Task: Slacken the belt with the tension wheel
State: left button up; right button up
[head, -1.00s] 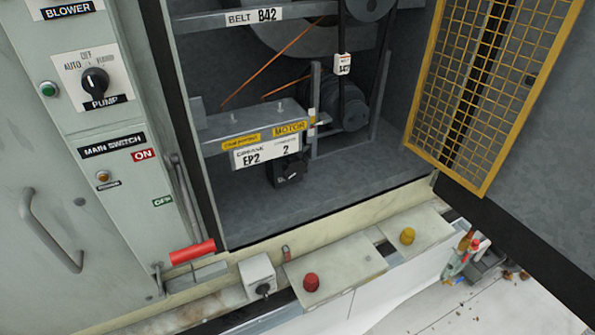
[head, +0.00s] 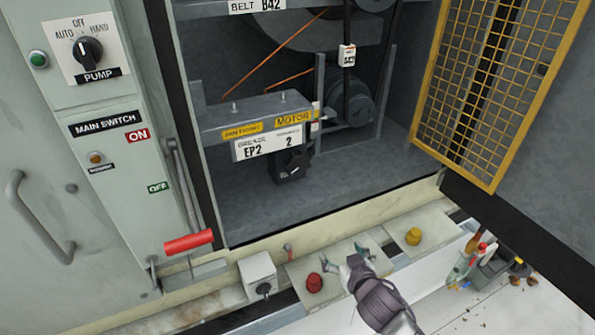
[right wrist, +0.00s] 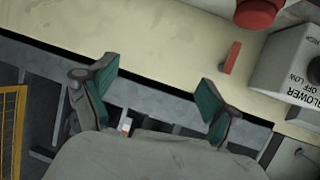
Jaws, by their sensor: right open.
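The tension wheel looks to be the black knob (head: 292,165) under the grey motor plate (head: 255,116), inside the open cabinet in the head view. A dark belt (head: 348,90) runs upright behind it, past a small white tag, to the motor pulley. Its tension cannot be told. My right gripper (head: 347,250) is open and empty in front of the cabinet sill, below and to the right of the knob. In the right wrist view its two green-padded fingers (right wrist: 157,88) are apart with nothing between them. My left gripper is not in view.
A yellow mesh door (head: 495,90) stands open at the right. The sill carries a red button (head: 314,282), a yellow button (head: 413,236) and a grey switch box (head: 260,273). The main switch's red handle (head: 188,242) projects at the left.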

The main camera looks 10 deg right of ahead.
aim_at(299, 168)
jog(key=w+a+r+n+t+y, duration=0.1)
jog(key=w+a+r+t+y, duration=0.1)
jog(key=r, duration=0.6)
jog(key=w+a+r+t+y, duration=0.1)
jog(key=a+r+t, duration=0.15)
jog(key=r, duration=0.65)
jog(key=x, duration=0.4)
jog(key=p+x, duration=0.1)
jog(key=x, duration=0.9)
jog(key=shift+a+f, duration=0.3)
jog(key=shift+f, duration=0.05)
jog(key=c, duration=1.1)
jog(key=shift+c, duration=0.2)
jog(key=shift+n, duration=0.5)
